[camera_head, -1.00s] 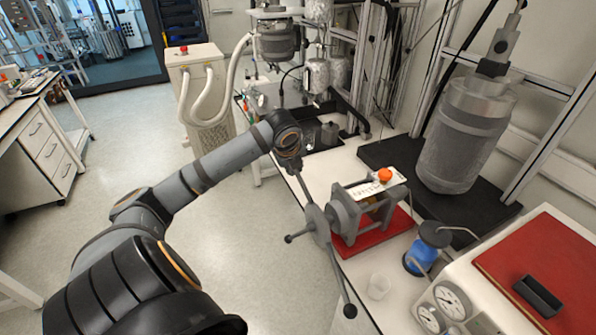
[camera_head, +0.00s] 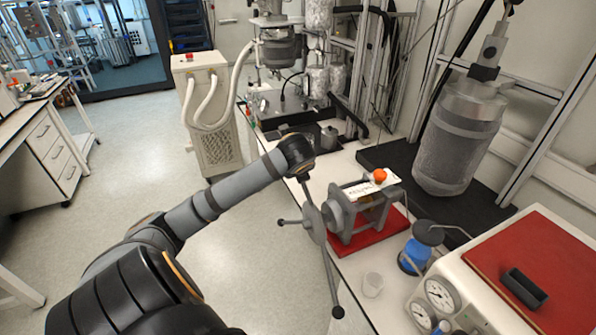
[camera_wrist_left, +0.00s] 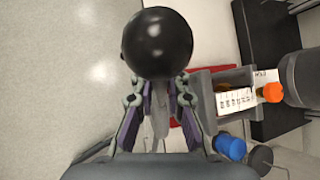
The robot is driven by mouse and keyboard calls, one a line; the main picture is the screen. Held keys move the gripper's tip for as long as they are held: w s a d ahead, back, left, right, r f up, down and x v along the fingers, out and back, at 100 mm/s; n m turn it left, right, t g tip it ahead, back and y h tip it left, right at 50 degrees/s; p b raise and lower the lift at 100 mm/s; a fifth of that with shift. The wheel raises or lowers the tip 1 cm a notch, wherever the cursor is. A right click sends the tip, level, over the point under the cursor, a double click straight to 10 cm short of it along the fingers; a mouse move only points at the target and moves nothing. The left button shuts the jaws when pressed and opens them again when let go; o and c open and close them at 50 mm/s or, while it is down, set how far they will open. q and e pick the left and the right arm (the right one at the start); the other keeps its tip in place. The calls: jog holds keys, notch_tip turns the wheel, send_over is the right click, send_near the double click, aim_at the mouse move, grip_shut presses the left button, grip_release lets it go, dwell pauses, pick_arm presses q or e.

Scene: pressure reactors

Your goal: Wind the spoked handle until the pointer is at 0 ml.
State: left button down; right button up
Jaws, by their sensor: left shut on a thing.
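The spoked handle (camera_head: 313,222) is on the near-left end of a grey pump frame (camera_head: 349,232). One spoke points left, one points down to a dark knob (camera_head: 338,312), and one points up to my left gripper. My left gripper (camera_wrist_left: 157,88) is shut on the end of that upper spoke. Its black ball knob (camera_wrist_left: 157,43) fills the space at the fingertips in the wrist view. The white ml scale (camera_head: 366,190) lies on top of the frame and also shows in the wrist view (camera_wrist_left: 236,100). Its pointer and reading are too small to make out. My right gripper is not in view.
The pump stands on a red mat (camera_head: 383,229) near the bench's left edge. Open floor lies left.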

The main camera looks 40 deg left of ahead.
pick_arm(q)
jog(key=shift+d+f, duration=0.1)
jog(key=shift+f, duration=0.05)
jog(key=c, duration=1.3)
grip_release()
jog(key=shift+c, duration=0.2)
jog(key=shift+s+d+r, duration=0.2)
jog(key=shift+r, duration=0.3)
jog(key=v, duration=1.1)
